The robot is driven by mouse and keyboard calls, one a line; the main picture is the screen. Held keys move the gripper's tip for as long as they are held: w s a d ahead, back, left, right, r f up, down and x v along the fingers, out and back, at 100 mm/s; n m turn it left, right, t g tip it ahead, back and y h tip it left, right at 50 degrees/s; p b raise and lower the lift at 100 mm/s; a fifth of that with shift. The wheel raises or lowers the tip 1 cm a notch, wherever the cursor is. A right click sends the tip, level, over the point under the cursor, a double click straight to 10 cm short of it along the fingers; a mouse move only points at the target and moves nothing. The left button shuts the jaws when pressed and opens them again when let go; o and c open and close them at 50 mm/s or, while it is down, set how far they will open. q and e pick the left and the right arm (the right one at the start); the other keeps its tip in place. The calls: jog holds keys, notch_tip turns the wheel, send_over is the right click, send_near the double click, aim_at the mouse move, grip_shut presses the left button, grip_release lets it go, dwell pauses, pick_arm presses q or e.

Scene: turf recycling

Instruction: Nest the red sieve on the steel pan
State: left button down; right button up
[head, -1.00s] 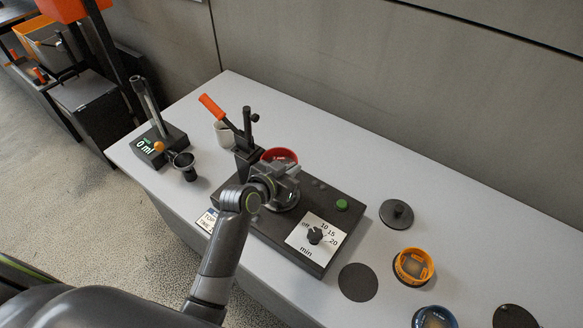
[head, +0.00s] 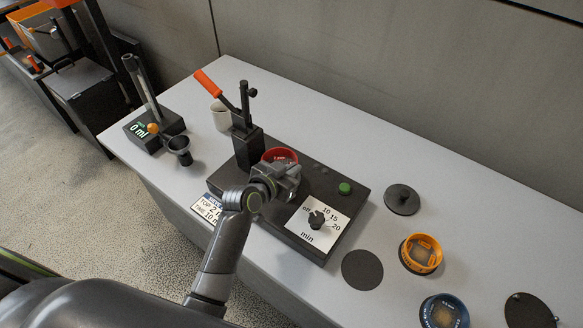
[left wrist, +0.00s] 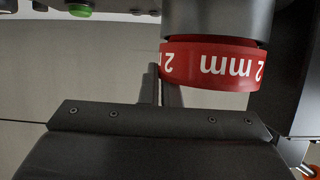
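The red sieve (head: 280,156) shows its upper rim just beyond my left gripper (head: 284,182) in the head view. In the left wrist view, which is upside down, its red band (left wrist: 225,67) reads "2 mm". That band meets a grey cylinder, apparently the steel pan (left wrist: 222,18), with a dark strip between them; I cannot tell whether it is fully seated. The left fingers (left wrist: 164,88) straddle the sieve's wall, one outside and one partly hidden by the band, and look shut on it. In the head view my gripper hides the pan. My right gripper is out of view.
The dark shaker base (head: 318,178) carries a post with a red handle (head: 215,88), a green button (head: 345,188) and a dial (head: 316,220). Orange (head: 422,253) and blue (head: 443,312) sieves and dark discs (head: 362,269) lie to the right. A white cup (head: 220,118) stands behind.

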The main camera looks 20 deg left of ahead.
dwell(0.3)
pick_arm(q)
jog(key=shift+f, duration=0.3)
jog(key=c, duration=1.3)
grip_release()
jog(key=shift+o, duration=0.2)
jog(key=shift+s+a+r+b, duration=0.2)
jog(key=shift+s+b, duration=0.1)
jog(key=shift+s, duration=0.25)
jog(key=b+v, duration=0.2)
jog(key=v, duration=1.4)
jog(key=shift+s, duration=0.15)
